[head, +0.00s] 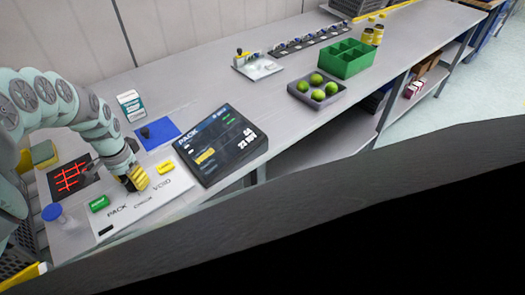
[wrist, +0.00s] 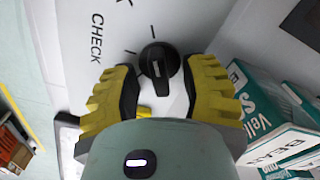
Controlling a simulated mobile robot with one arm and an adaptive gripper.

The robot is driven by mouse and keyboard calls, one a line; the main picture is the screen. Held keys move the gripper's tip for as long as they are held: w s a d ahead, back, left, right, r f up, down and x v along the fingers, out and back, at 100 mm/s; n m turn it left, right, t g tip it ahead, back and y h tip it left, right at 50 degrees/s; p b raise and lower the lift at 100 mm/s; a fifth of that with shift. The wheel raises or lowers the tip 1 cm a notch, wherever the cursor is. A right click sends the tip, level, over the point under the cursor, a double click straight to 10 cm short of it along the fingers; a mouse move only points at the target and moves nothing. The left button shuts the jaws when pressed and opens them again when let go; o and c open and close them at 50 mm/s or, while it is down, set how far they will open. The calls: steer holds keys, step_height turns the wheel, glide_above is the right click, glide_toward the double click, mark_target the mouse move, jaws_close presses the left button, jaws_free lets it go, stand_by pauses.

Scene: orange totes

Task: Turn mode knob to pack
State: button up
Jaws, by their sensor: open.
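The black mode knob (wrist: 161,60) sits on a white panel (wrist: 205,22) in the wrist view. Its grip bar stands nearly upright in that picture, with a white mark on it. The word CHECK and short tick marks are printed beside it. My gripper (wrist: 165,72) is open, with one yellow finger on each side of the knob. Small gaps seem to show between fingers and knob. In the head view my gripper (head: 136,180) is over the white panel (head: 150,205) and hides the knob. PACK, CHECK and VOID are printed in front of it.
A green button (head: 99,203) and a yellow button (head: 166,168) flank my gripper. A dark display (head: 222,145) reading PACK stands to the right. A blue mat (head: 158,134) and a white-green box (head: 131,105) lie behind. A red-lined black pad (head: 70,178) is left.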

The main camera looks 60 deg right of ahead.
step_height(320, 180, up, 7)
steer(key=shift+w+a+f, duration=0.1)
steer(key=shift+w+f, duration=0.05)
steer(key=shift+r, duration=0.35)
stand_by(0.5)
